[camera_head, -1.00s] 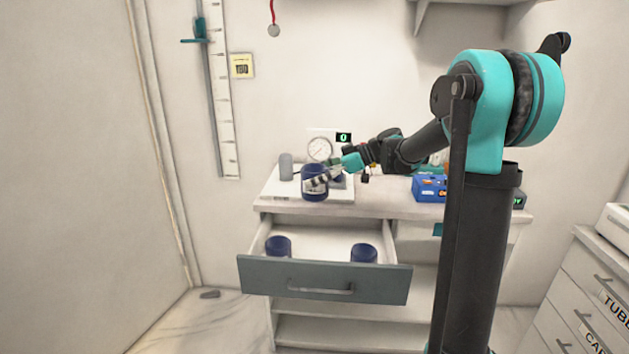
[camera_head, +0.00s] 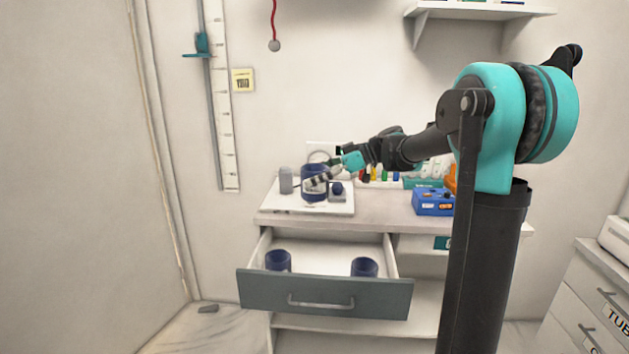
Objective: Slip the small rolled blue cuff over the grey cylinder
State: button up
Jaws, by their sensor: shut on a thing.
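My gripper (camera_head: 322,181) is shut on a rolled dark blue cuff (camera_head: 313,170). The cuff is upright, in front of the back of the white board (camera_head: 275,203), and appears held above it. The grey cylinder (camera_head: 286,181) stands upright at the left of the board, apart from the cuff and a little to its left. Two more blue cuffs, left (camera_head: 278,263) and right (camera_head: 365,269), sit in the open drawer. Part of the held cuff is hidden by my gripper's fingers.
A dark blue bulb (camera_head: 337,188) is right of the cuff. A blue box (camera_head: 432,203) stands on the counter (camera_head: 385,208) to the right. The open drawer (camera_head: 322,299) juts out below.

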jog(key=shift+r, duration=1.4)
